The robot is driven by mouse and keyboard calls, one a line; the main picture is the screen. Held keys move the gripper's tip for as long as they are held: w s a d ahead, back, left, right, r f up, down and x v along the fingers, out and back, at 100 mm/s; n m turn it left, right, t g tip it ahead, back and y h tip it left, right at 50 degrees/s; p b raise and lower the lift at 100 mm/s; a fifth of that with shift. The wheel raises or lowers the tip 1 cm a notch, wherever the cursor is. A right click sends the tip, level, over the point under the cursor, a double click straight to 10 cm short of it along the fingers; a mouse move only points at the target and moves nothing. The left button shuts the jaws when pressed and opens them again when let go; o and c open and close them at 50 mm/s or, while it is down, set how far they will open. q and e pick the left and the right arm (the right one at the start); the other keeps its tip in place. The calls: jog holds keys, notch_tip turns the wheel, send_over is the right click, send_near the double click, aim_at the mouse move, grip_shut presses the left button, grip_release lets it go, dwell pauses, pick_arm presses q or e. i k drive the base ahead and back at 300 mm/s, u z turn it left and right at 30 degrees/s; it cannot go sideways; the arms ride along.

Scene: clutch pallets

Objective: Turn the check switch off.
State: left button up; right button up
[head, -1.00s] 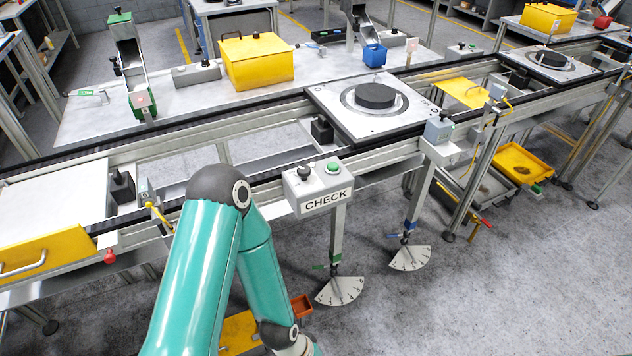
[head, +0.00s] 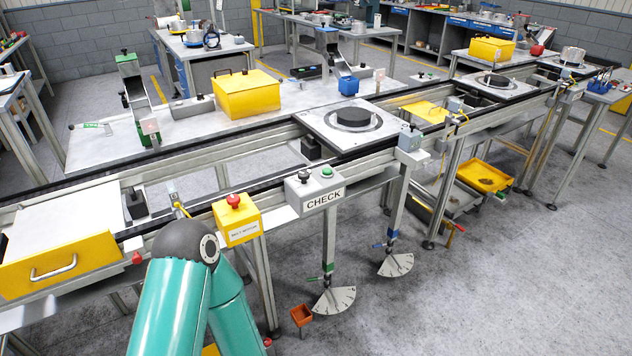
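The grey CHECK box (head: 322,196) is fixed to the front rail of the conveyor near the middle of the head view. On its top sit a dark rotary switch knob (head: 304,175) and a green button (head: 327,171). The knob is too small to tell its setting. One of my teal arms rises from the bottom left, with its dark elbow to the left of and below the CHECK box. Neither gripper is in view, and nothing of mine touches the box.
A yellow box with a red mushroom button (head: 234,201) stands just left of the CHECK box, close to my elbow. A pallet with a dark disc (head: 354,117) sits on the conveyor behind. Dial plates (head: 334,300) hang below. The floor at the lower right is clear.

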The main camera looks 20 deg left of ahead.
aim_at(303, 175)
jog(key=u, duration=0.2)
jog(key=i, duration=0.9)
jog(key=z, duration=0.1)
